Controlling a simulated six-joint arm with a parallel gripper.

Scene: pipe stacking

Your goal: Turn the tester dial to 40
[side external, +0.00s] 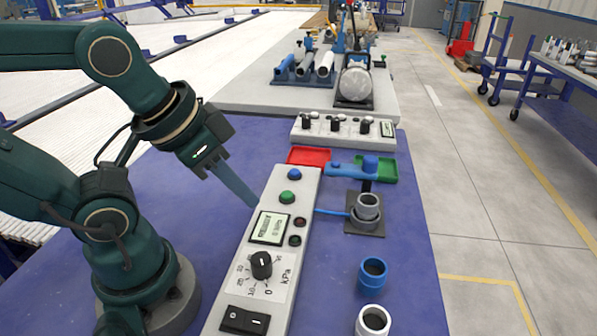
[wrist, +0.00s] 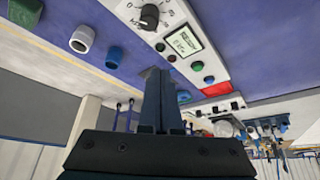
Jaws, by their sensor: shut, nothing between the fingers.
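The tester (side external: 281,235) is a long pale panel on the blue table. Its black dial (side external: 262,265) sits on a white printed scale marked kPa; I cannot clearly tell which number it points to. The dial also shows at the top of the wrist view (wrist: 150,16). A lit display (side external: 270,228) is just beyond the dial; its digits are too small to read surely. My gripper (side external: 254,204) is shut and empty, its fingertips near the display's far left corner in the side view, apart from the dial. The fingers (wrist: 158,74) also show shut in the wrist view.
Green (side external: 287,198) and blue (side external: 294,174) buttons and a black rocker switch (side external: 245,320) are on the tester. To its right stand a grey fitting (side external: 368,207), a blue pipe (side external: 373,272) and a white pipe (side external: 373,321). Red (side external: 309,156) and green (side external: 389,170) trays lie beyond.

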